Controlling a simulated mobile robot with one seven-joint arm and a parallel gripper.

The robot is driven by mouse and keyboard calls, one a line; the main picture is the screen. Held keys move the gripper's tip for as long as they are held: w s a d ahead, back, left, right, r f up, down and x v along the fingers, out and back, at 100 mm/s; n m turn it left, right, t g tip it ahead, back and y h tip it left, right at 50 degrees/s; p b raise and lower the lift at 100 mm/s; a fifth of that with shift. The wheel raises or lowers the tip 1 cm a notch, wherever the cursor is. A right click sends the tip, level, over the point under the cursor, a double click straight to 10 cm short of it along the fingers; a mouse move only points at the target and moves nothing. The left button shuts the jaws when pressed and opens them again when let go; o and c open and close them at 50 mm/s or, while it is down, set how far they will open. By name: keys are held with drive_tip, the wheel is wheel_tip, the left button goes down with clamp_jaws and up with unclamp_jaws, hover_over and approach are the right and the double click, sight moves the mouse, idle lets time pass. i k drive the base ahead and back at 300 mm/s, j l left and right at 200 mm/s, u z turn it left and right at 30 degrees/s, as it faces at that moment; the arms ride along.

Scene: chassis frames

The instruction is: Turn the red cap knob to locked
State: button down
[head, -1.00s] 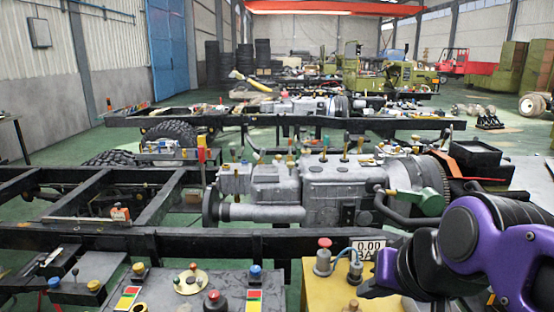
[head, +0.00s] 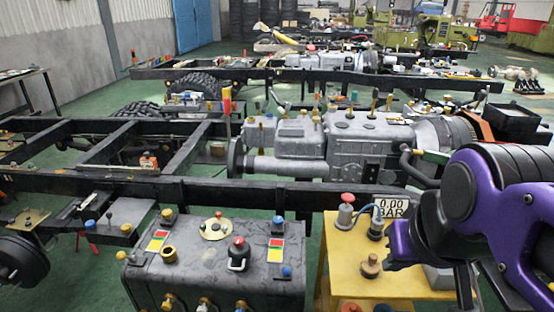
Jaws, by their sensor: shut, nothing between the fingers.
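A red cap knob (head: 347,198) sits on a grey cylinder at the back left of a yellow stand (head: 340,262). Another red knob (head: 238,241), with a pale shackle-like loop at its front, sits on top of a dark grey tank (head: 200,272). I cannot tell from the picture which one the task means, or how either is turned. My gripper (head: 393,256) is shut and empty above the right part of the yellow stand. It is to the right of both red knobs and touches neither. My purple and black arm hides the stand's right side.
A brass knob (head: 371,265) is on the stand. Blue and yellow knobs dot the tank. A black chassis rail (head: 120,186) runs behind.

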sight(238, 241)
drive_tip(key=u, duration=0.9)
drive_tip(key=k+l+u, duration=0.1)
drive_tip(key=k, duration=0.25)
drive_tip(key=i+j, duration=0.3)
